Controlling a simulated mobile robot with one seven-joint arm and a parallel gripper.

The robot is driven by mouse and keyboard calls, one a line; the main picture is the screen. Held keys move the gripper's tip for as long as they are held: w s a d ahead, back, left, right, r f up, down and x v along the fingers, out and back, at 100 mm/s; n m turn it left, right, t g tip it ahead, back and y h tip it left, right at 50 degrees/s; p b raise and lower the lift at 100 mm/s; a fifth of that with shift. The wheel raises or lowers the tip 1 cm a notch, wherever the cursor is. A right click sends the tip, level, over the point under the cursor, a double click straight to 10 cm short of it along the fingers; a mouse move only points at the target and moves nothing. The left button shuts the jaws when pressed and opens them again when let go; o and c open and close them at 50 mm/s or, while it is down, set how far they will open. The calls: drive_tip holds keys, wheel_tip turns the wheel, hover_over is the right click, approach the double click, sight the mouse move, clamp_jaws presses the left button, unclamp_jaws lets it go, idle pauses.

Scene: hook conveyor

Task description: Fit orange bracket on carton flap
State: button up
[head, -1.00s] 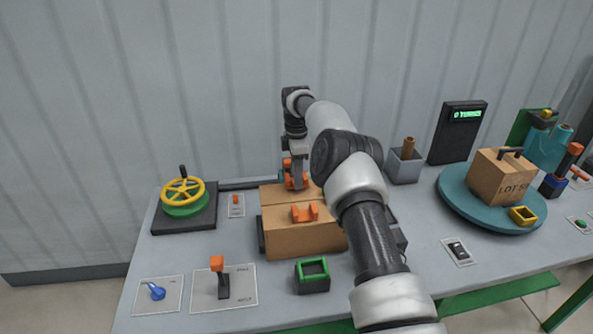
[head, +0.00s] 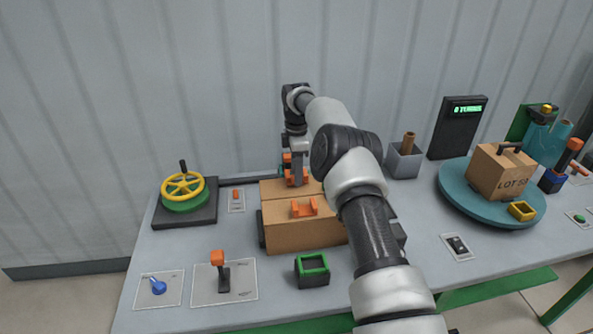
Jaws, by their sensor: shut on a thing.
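A brown carton (head: 300,235) stands on the table left of my arm, with a seam across its top. One orange bracket (head: 304,208) sits at the top front edge of the carton. My gripper (head: 296,178) is over the carton's back part, pointing down, and is shut on another orange bracket (head: 288,171). The held bracket is at or just above the carton's back top edge; contact cannot be told. My fingers partly hide it, and my arm hides the carton's right side.
A yellow handwheel (head: 183,187) on a dark base is at the left. An orange-topped lever (head: 218,262), a blue switch (head: 158,287) and a green-rimmed box (head: 312,268) are in front. A teal turntable (head: 465,207) with a lot-marked carton (head: 501,172) stands right. A grey bin (head: 404,161) is behind my arm.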

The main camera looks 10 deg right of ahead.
drive_tip(key=shift+f, duration=0.4)
idle(1.3)
drive_tip(key=o, duration=1.1)
drive_tip(key=shift+o, duration=0.2)
drive_tip(key=shift+r, duration=0.1)
